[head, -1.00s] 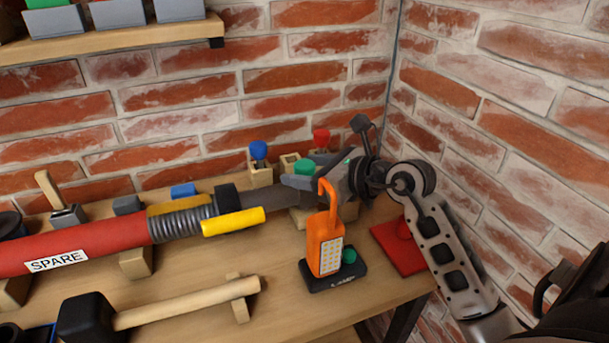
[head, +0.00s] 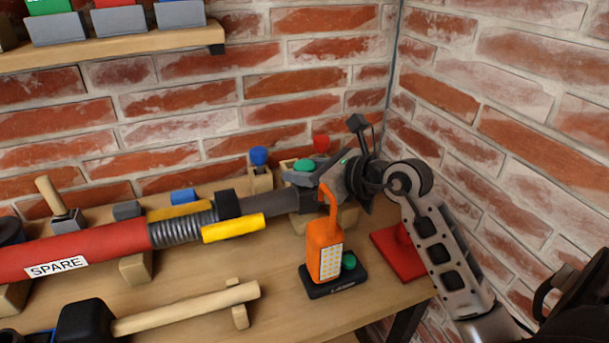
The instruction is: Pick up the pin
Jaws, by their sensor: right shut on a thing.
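The pin with the green head (head: 303,165) is at the back right of the bench, between the jaws of my right gripper (head: 312,178). The gripper is shut on it, and the jaws hide most of the pin's shaft. A pin with a blue head (head: 259,155) stands upright in a wooden block to the left. A pin with a red head (head: 321,143) stands behind the gripper, its lower part hidden. My left gripper is not in view.
An orange lamp (head: 324,248) on a black base stands just in front of the gripper. A red tool marked SPARE (head: 85,250) lies at left, its grey end reaching near the gripper. A mallet (head: 185,305) lies in front. Brick walls close the corner.

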